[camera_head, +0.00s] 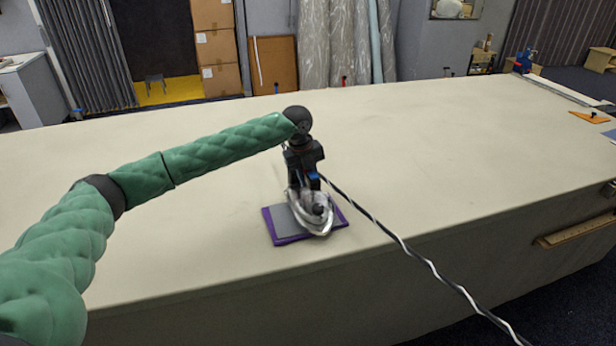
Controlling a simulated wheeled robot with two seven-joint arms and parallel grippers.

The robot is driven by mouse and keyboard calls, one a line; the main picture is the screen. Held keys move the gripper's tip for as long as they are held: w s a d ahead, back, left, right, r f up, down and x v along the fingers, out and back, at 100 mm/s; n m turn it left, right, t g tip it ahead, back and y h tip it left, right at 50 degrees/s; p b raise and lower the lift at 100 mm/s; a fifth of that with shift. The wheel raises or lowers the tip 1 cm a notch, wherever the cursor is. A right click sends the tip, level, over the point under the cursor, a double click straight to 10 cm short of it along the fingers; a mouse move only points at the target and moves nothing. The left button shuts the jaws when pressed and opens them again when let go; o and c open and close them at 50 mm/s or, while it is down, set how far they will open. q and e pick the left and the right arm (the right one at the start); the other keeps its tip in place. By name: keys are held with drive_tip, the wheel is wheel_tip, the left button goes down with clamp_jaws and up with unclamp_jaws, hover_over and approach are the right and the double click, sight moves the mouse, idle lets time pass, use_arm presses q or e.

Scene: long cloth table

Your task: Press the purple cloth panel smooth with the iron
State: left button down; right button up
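The purple cloth panel (272,228) lies flat near the front edge of the long table, with a grey patch (285,222) on its top. The iron (318,222), silvery with a black upper part, is on or just over the panel and hides much of its middle and right. I cannot tell whether the sole touches the cloth. My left gripper (308,178) comes down from above at the iron's handle and appears closed around it; the fingers are partly hidden. My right gripper is not in view.
The iron's black and white cord (430,265) runs over the table's front edge to the lower right. The pale tabletop (450,150) is mostly clear. An orange triangle (589,117) and a long ruler (562,90) lie at the far right.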

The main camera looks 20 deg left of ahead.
use_arm(q)
drive_tip(key=shift+f, duration=0.45)
idle(0.7)
drive_tip(key=shift+s+f, duration=0.15)
drive_tip(key=shift+f, duration=0.2)
idle(1.7)
drive_tip(key=shift+r, duration=0.1)
drive_tip(key=shift+w+r+p, duration=0.2)
drive_tip(key=shift+r+p, duration=0.8)
drive_tip(key=shift+r, duration=0.05)
drive_tip(key=shift+r+p, duration=1.95)
drive_tip(key=shift+r, duration=0.65)
drive_tip(key=shift+r+p, duration=2.55)
drive_tip(key=shift+r, duration=0.45)
